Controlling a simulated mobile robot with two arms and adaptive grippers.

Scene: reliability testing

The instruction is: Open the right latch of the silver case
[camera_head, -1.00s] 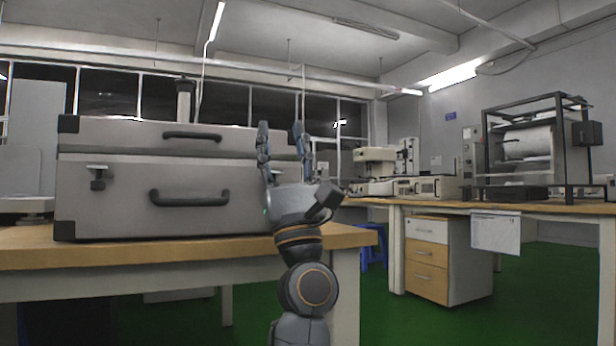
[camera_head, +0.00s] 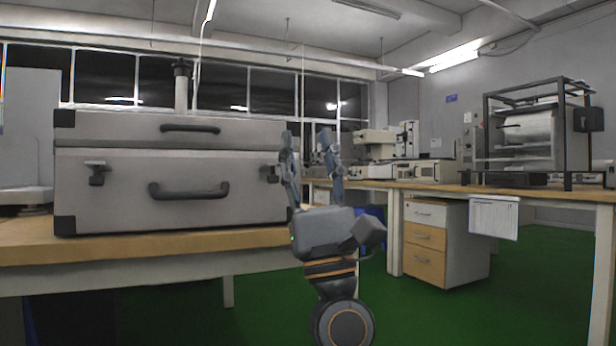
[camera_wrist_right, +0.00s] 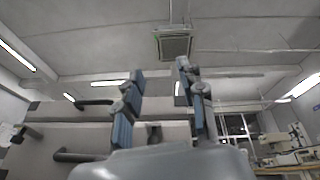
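The silver case (camera_head: 120,205) stands closed on the wooden table at the left of the head view. Two dark handles are on its front, one on the lid and a larger one on the body. The right latch (camera_head: 270,173) shows just left of my right gripper's fingers. My right gripper (camera_head: 307,140) is open and empty, pointing up, by the case's right end. In the wrist view a dark piece that looks like the right latch (camera_wrist_right: 154,132) shows between the spread fingers. My left gripper is out of view.
The table (camera_head: 150,246) ends just behind my right arm. To the right, a second table carries a black-framed machine (camera_head: 530,140) and white instruments, with a drawer cabinet (camera_head: 445,240) below. Green floor lies open between.

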